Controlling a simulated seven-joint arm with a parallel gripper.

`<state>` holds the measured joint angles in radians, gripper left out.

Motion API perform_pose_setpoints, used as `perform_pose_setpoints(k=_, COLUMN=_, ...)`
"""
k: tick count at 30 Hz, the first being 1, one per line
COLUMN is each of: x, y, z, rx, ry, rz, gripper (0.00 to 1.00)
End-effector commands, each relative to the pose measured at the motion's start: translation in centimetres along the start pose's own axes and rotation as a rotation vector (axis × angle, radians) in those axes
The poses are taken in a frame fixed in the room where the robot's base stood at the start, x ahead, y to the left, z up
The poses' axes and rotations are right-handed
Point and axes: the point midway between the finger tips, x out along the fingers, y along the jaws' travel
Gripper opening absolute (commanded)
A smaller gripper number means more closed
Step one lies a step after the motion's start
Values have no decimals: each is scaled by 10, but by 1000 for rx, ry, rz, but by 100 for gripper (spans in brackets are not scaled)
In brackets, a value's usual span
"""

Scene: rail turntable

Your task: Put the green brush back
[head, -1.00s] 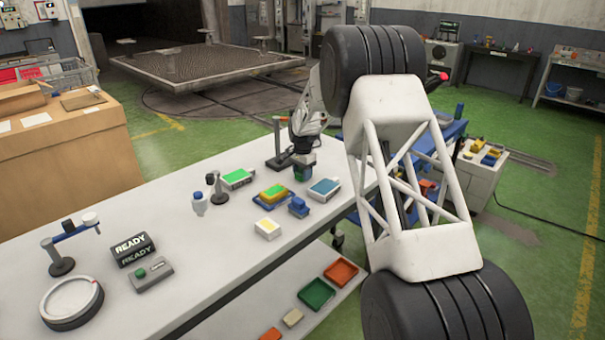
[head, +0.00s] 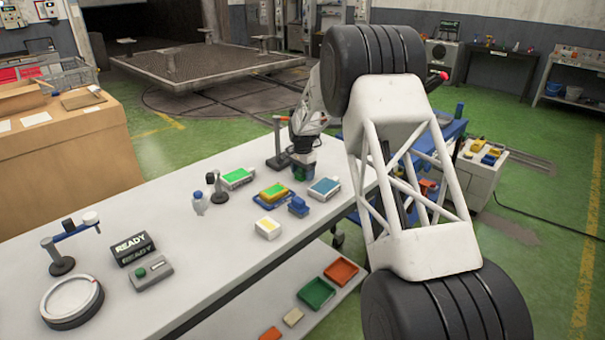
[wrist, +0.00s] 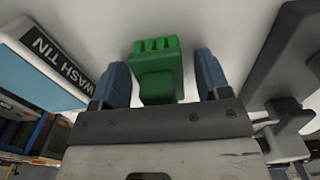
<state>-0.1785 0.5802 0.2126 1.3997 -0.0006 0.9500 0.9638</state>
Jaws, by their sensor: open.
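The green brush (wrist: 158,75) shows in the wrist view between my two blue fingers, with a narrow gap on each side. My gripper (wrist: 160,82) is open around it, and neither finger appears to touch it. In the head view my gripper (head: 303,165) is low over the far right part of the white table, and the green brush (head: 300,174) shows at its fingertips. I cannot tell whether the brush's base rests on the table.
The wash tin (wrist: 45,62) with a blue top is close by; it also shows in the head view (head: 325,187). A dark stand (head: 278,150) rises just left of my gripper. A green-topped tin (head: 238,177) and a yellow-green sponge stack (head: 273,193) are nearby.

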Motion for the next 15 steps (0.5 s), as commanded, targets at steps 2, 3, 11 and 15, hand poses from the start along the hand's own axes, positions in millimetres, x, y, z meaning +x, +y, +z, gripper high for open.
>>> perform_pose_setpoints(k=2, x=-4, y=0, z=0, rx=0, ry=1, rz=-1, gripper=70)
perform_pose_setpoints(k=3, x=-7, y=0, z=0, rx=0, ry=1, rz=-1, gripper=70)
perform_pose_setpoints(k=11, x=-36, y=0, z=0, rx=0, ry=1, rz=-2, gripper=70)
perform_pose_setpoints(k=15, x=-58, y=0, z=0, rx=0, ry=1, rz=-2, gripper=70)
